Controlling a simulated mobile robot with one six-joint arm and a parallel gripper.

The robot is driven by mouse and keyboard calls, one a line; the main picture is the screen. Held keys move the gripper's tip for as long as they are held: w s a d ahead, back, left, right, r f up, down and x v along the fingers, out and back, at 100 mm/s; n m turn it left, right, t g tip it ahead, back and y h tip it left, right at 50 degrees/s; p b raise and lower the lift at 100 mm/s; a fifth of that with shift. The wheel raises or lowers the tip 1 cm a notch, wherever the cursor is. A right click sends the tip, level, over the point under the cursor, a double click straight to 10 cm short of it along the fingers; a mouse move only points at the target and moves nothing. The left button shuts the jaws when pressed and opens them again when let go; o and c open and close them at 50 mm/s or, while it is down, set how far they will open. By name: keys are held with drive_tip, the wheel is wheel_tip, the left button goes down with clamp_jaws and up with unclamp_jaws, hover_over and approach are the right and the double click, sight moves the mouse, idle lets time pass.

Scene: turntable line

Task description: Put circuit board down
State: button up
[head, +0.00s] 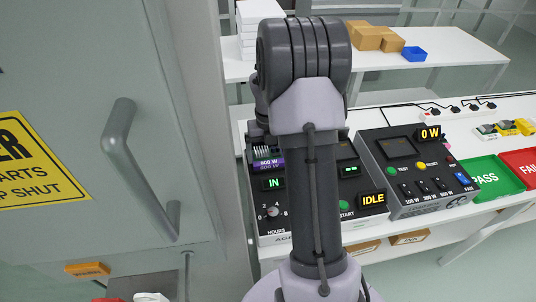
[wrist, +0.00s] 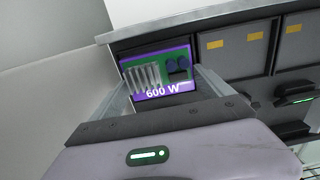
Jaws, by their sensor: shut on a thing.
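The circuit board (wrist: 160,72) is green with a purple edge marked "600 W", silver fins and dark round parts. In the wrist view it sits between the two fingers of my gripper (wrist: 159,82), which is shut on it. Behind it is a dark grey unit with several bays (wrist: 236,47); I cannot tell whether the board touches it. In the head view a purple edge of the board (head: 268,162) shows left of my arm, above the panel marked "IN" and "HOURS" (head: 279,225). My arm hides my gripper there.
Right of that panel stands a test unit (head: 415,170) reading "0 W". Farther right are a green PASS tray (head: 490,177) and a red FAIL tray (head: 525,163). A grey cabinet door with a handle (head: 135,165) fills the left. A back table (head: 450,48) holds boxes.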

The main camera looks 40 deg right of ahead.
sight(268, 152)
drive_tip(key=o, duration=1.5)
drive_tip(key=shift+s+a+f, duration=0.1)
drive_tip(key=shift+s+f, duration=0.05)
drive_tip(key=shift+f, duration=0.1)
wheel_tip(268, 152, up, 13)
drive_tip(key=p, duration=0.5)
